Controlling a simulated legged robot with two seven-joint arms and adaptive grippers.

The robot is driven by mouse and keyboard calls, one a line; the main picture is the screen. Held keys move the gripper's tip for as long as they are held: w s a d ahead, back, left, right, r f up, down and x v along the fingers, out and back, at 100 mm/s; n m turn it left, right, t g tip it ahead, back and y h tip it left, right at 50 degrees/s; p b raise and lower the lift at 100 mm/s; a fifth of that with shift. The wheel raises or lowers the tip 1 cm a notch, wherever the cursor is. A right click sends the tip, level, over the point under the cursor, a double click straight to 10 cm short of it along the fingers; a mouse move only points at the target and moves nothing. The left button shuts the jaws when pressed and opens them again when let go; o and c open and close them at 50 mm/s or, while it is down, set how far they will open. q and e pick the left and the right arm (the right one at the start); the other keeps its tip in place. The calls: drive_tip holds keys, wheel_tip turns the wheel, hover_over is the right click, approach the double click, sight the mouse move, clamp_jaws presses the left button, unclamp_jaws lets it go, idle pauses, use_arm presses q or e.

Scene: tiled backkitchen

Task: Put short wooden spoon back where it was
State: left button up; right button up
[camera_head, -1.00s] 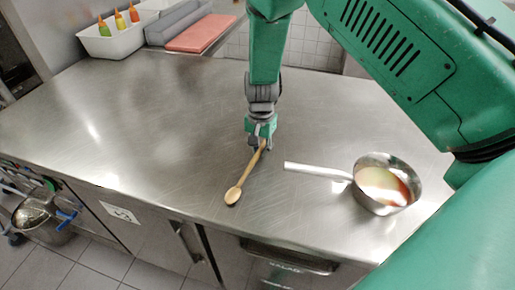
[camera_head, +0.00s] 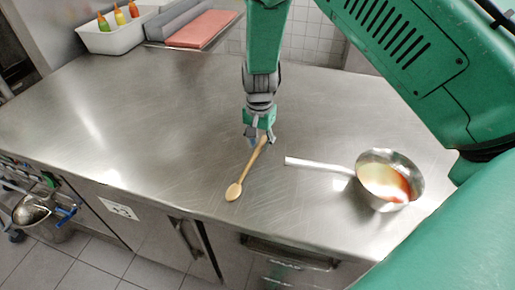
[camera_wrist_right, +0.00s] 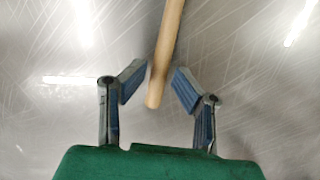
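The short wooden spoon (camera_head: 247,170) lies on the steel counter with its bowl toward the front edge and its handle pointing away. In the right wrist view its handle (camera_wrist_right: 167,45) ends between the fingers. My right gripper (camera_head: 261,136) is over the handle end. In the right wrist view my right gripper (camera_wrist_right: 157,82) has its fingers spread, with a gap on each side of the handle. My left gripper is not in view.
A saucepan (camera_head: 388,180) with reddish-yellow contents stands right of the spoon, its handle pointing toward it. A white bin (camera_head: 118,38) with sauce bottles and a red board (camera_head: 202,31) are at the back left. The left and middle counter (camera_head: 130,115) is clear.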

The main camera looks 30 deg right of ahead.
wheel_tip(320, 180, up, 12)
drive_tip(key=shift+r, duration=0.25)
drive_tip(key=shift+d, duration=0.15)
drive_tip(key=shift+f, duration=0.1)
idle(0.3)
